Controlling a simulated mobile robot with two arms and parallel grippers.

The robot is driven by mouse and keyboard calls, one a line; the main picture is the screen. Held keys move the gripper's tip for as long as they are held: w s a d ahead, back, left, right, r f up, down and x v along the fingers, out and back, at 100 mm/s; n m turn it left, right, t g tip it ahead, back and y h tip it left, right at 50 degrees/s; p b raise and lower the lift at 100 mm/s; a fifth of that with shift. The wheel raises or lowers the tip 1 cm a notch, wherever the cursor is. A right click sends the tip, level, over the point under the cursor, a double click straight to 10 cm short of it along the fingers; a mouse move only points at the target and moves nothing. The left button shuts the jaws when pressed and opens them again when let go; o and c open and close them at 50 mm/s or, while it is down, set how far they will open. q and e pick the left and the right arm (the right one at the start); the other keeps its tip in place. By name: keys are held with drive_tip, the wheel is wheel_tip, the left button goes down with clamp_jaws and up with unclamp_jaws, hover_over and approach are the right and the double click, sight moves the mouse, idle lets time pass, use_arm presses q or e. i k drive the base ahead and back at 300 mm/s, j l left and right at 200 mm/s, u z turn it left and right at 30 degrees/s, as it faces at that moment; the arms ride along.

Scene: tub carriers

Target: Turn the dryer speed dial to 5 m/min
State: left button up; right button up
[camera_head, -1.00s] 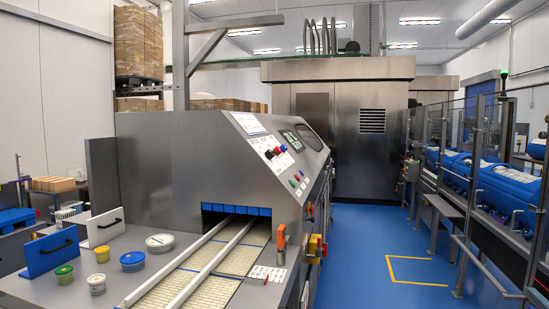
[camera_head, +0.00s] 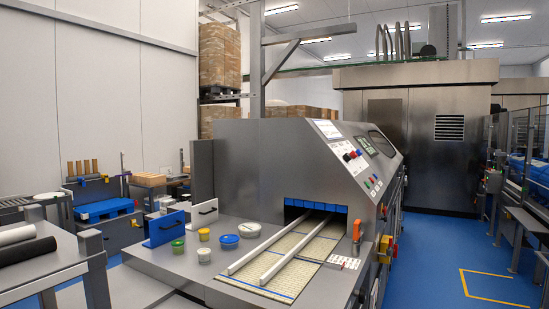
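The dryer (camera_head: 300,165) is a grey metal machine with a sloped front, in the middle of the head view. Its sloped control panel (camera_head: 338,145) carries a small screen, a red and a blue knob (camera_head: 350,155), a dark display (camera_head: 364,145) and several small coloured buttons (camera_head: 372,183). I cannot tell which knob is the speed dial, and its markings are too small to read. A conveyor belt (camera_head: 290,255) with two pale rails runs out of the dryer's opening. Neither of my grippers is in view.
Several tubs (camera_head: 229,241) and blue and white handled plates stand on the dryer's front table (camera_head: 150,255). A table with rolls (camera_head: 28,252) stands at the left. Blue floor (camera_head: 430,260) lies open to the right, with a yellow floor marking and a railing beyond.

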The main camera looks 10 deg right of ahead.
sight(347, 157)
drive_tip(key=i+l+u, duration=0.15)
drive_tip(key=l+u, duration=0.2)
drive_tip(key=l, duration=0.15)
drive_tip(key=i+l+u, duration=0.1)
drive_tip(key=l+u, duration=0.25)
drive_tip(key=l, duration=0.2)
drive_tip(key=l+u, duration=0.35)
drive_tip(key=l, duration=0.15)
